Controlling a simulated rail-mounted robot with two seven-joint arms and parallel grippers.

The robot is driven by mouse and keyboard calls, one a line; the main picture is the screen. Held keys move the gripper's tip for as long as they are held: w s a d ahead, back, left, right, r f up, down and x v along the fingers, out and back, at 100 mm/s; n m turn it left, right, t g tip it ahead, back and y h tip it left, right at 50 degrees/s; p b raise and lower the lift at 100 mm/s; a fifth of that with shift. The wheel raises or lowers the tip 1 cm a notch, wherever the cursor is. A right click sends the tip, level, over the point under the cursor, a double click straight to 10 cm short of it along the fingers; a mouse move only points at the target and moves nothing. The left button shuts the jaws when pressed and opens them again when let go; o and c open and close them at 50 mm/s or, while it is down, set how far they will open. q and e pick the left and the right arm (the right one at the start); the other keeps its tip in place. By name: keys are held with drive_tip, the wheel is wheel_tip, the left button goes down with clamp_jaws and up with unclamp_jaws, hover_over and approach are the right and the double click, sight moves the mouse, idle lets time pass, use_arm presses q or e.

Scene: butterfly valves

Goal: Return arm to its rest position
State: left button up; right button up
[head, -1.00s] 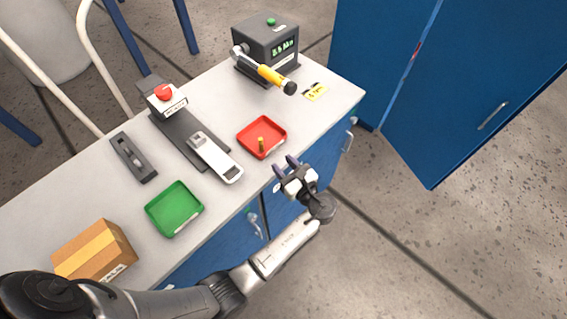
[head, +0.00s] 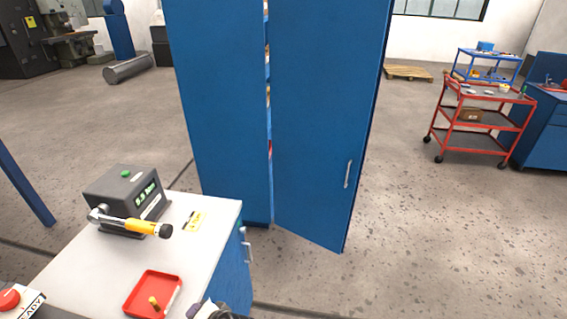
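My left gripper (head: 205,309) shows only as a sliver at the bottom edge of the head view, just right of the red tray. Most of it and the rest of its arm are out of frame. I cannot tell whether its fingers are open. Nothing is seen in it. My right gripper is not in view. The red tray (head: 134,306) sits on the light grey bench top (head: 88,270). A small brass-coloured piece (head: 155,304) stands in the tray.
A dark tester box (head: 122,190) with a green display stands on the bench, with a yellow-handled wrench (head: 138,226) at its front. A red-buttoned device (head: 15,300) is at lower left. A blue cabinet (head: 318,110) stands ajar behind. Floor is clear at right, before a red cart (head: 470,134).

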use_arm(q)
drive_tip(key=s+d+r+n+t+h, duration=0.1)
drive_tip(key=s+r+n+h, duration=0.1)
drive_tip(key=s+h, duration=0.35)
drive_tip(key=s+d+r+n+t+h, duration=0.1)
drive_tip(key=s+d+r+n+h, duration=0.1)
drive_tip(key=s+h, duration=0.3)
drive_tip(key=s+a+f+g, duration=0.1)
drive_tip(key=s+f, duration=0.2)
drive_tip(key=s, duration=0.4)
drive_tip(key=s+a+f+g+y, duration=0.1)
drive_tip(key=s+a+f+g, duration=0.15)
drive_tip(key=s, duration=0.35)
drive_tip(key=s+f+g, duration=0.1)
drive_tip(key=s+f, duration=0.3)
drive_tip(key=s, duration=0.3)
wheel_tip(320, 180, up, 32)
drive_tip(key=p, duration=3.1)
drive_tip(key=shift+w+f+m, duration=0.25)
drive_tip(key=shift+w+m, duration=0.05)
drive_tip(key=shift+w, duration=0.05)
drive_tip(key=shift+a, duration=0.1)
